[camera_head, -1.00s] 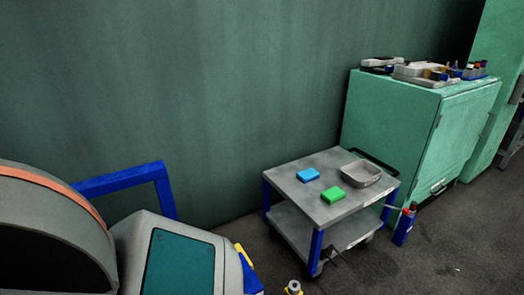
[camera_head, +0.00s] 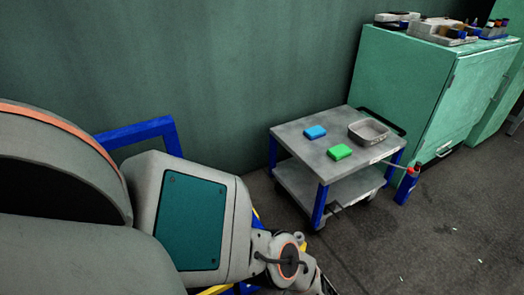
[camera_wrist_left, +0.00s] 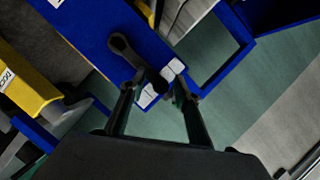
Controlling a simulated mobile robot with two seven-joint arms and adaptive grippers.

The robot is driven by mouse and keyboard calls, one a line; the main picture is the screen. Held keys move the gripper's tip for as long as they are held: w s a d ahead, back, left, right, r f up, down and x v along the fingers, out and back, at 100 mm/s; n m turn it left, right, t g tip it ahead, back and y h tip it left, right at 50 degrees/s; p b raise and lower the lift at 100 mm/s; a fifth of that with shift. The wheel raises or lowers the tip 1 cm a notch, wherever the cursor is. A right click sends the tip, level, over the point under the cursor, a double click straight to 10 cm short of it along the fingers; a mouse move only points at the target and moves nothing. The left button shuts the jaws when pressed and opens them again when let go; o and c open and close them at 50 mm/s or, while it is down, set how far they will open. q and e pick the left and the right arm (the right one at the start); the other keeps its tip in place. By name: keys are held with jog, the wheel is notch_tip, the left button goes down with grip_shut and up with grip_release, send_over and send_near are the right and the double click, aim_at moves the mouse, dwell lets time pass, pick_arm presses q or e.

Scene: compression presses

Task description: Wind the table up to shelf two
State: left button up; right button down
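A blue beam (camera_wrist_left: 90,30) crosses the left wrist view, with a black crank-like handle (camera_wrist_left: 122,48) on it. The fingers are spread, with a gap visible beside the handle end; contact is unclear. In the head view my left arm covers much of a blue frame (camera_head: 140,132), and the gripper itself is not clear there. A low grey-topped table (camera_head: 305,140) with blue legs and a lower shelf stands to the right. My right gripper is not in view.
The table carries a blue block (camera_head: 315,132), a green block (camera_head: 339,152) and a grey tray (camera_head: 368,131). A green cabinet (camera_head: 420,85) is behind.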

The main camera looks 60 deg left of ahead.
pick_arm(q)
jog(key=shift+s+a+f, duration=0.1)
jog(key=shift+s+a, duration=0.05)
jog(key=shift+a, duration=0.1)
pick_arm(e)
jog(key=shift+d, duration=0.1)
pick_arm(q)
grip_shut()
jog(key=shift+w, duration=0.6)
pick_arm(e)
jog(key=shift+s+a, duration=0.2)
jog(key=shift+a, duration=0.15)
pick_arm(q)
jog(key=w+b, duration=0.2)
jog(key=w+f+b, duration=0.1)
jog(key=shift+w+d, duration=0.25)
jog(key=shift+w, duration=0.15)
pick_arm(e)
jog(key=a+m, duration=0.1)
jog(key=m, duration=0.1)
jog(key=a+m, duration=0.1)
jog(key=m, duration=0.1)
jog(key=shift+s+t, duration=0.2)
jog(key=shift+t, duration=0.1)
pick_arm(q)
jog(key=shift+w+f, duration=0.15)
jog(key=shift+f, duration=0.25)
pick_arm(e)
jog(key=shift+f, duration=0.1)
